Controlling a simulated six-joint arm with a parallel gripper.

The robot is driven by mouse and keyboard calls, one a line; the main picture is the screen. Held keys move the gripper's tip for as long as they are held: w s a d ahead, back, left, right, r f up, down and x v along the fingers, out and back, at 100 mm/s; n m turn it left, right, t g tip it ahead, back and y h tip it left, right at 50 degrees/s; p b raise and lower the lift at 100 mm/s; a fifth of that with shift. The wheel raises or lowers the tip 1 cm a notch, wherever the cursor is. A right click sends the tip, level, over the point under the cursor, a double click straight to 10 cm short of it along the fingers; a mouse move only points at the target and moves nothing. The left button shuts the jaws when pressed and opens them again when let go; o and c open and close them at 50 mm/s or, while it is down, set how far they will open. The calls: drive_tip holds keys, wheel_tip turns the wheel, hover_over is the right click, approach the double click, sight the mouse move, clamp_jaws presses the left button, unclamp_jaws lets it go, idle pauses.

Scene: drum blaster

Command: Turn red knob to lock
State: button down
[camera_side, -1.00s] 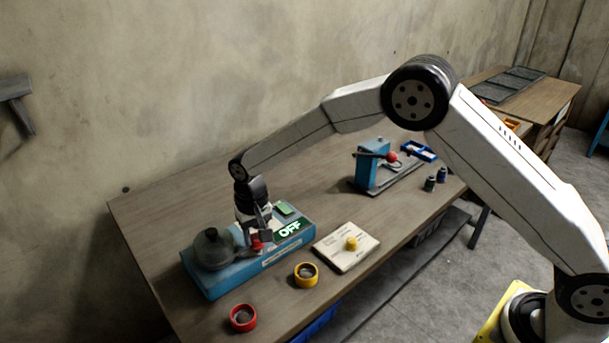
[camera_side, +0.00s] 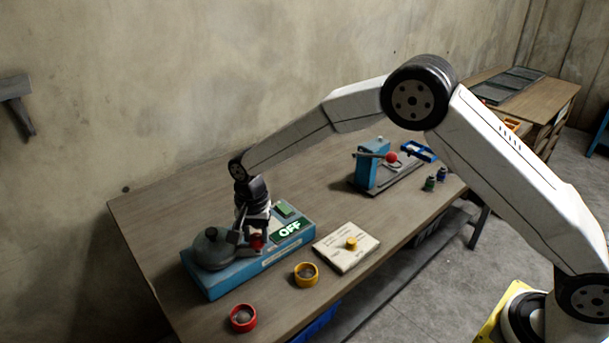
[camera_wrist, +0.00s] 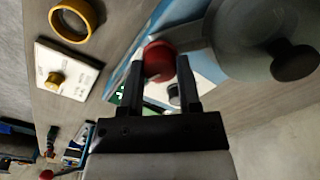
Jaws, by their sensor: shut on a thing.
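The red knob (camera_wrist: 159,60) sits on the blue machine (camera_side: 215,287), beside its dark grey domed drum (camera_side: 212,250). In the side view only part of the red knob (camera_side: 257,240) shows under my gripper. My gripper (camera_side: 255,234) points down at it from above. In the wrist view the two dark fingers of my gripper (camera_wrist: 160,66) stand on either side of the red knob and are shut on it. The grey drum (camera_wrist: 268,42) also shows at the upper right of the wrist view.
A white panel with a yellow knob (camera_side: 351,243) lies right of the machine. A yellow ring (camera_side: 306,274) and a red ring (camera_side: 243,318) lie near the table's front edge. A blue device with a red ball (camera_side: 392,157) stands further back. The table middle is clear.

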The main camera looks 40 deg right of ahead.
sight(260, 236)
drive_tip(key=shift+c, duration=1.5)
unclamp_jaws()
drive_tip(key=shift+r, duration=0.15)
drive_tip(key=shift+r, duration=3.8)
drive_tip(key=shift+s+d+r, duration=0.1)
drive_tip(key=shift+s+d, duration=0.1)
drive_tip(key=shift+d, duration=0.15)
drive_tip(key=s+d+n+t, duration=0.1)
drive_tip(key=s+d+n, duration=0.3)
drive_tip(key=s+d, duration=0.4)
drive_tip(key=s+d+f+n+t, duration=0.1)
drive_tip(key=s+d+n, duration=0.4)
drive_tip(key=s, duration=1)
drive_tip(key=d, duration=0.3)
drive_tip(key=shift+s+f+t, duration=0.15)
drive_tip(key=shift+s+t, duration=0.1)
drive_tip(key=shift+t, duration=0.05)
